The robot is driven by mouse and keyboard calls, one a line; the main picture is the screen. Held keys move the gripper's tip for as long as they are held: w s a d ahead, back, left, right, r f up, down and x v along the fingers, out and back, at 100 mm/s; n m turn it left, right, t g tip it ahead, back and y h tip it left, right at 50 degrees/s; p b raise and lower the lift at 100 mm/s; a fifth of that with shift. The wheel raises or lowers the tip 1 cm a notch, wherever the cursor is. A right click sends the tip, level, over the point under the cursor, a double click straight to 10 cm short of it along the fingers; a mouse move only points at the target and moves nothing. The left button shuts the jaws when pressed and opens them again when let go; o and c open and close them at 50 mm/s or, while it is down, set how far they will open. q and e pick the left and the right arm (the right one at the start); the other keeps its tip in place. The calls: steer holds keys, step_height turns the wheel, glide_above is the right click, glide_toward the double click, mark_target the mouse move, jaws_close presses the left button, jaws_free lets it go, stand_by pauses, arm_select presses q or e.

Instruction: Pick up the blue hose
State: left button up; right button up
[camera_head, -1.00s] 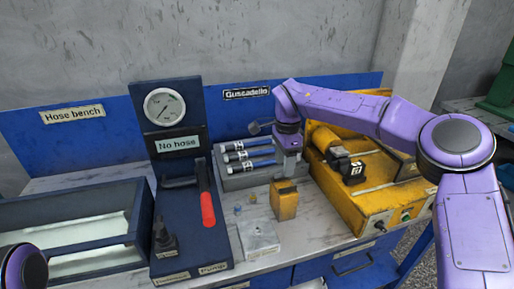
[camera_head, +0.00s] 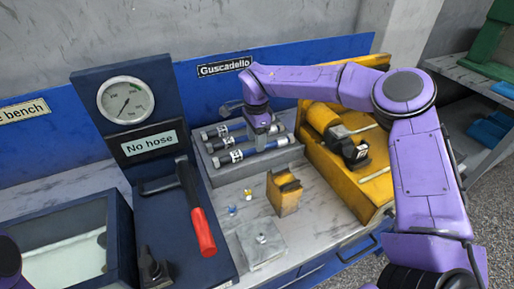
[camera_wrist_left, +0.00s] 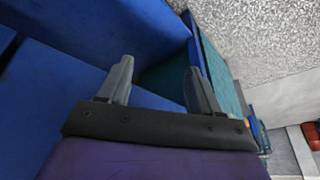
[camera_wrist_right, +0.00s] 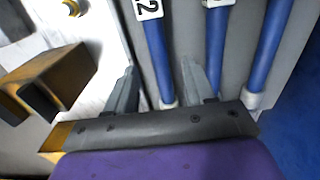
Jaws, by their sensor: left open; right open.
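Three blue hoses with white labels and metal ends lie side by side on a grey rack (camera_head: 224,177). In the head view, the nearest hose (camera_head: 277,145) is the clearest, and my right gripper (camera_head: 261,138) is over the right part of the rack, partly hiding the hoses. In the right wrist view, my right gripper (camera_wrist_right: 158,70) is open. One hose (camera_wrist_right: 157,45) runs between its fingers in the picture; contact cannot be told. Two others (camera_wrist_right: 216,50) (camera_wrist_right: 270,45) lie to the right. My left gripper (camera_wrist_left: 158,68) is open and empty, near blue panels.
A dark blue stand with gauge (camera_head: 125,100), "No hose" display (camera_head: 150,143) and red-handled lever (camera_head: 202,232) is left of the rack. A small yellow block (camera_head: 284,195) and metal plate (camera_head: 262,243) sit in front. A yellow machine (camera_head: 318,120) stands right.

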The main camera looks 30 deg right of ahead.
steer(key=f, duration=0.3)
steer(key=shift+d+f, duration=0.2)
jaws_close()
steer(key=shift+r, duration=0.1)
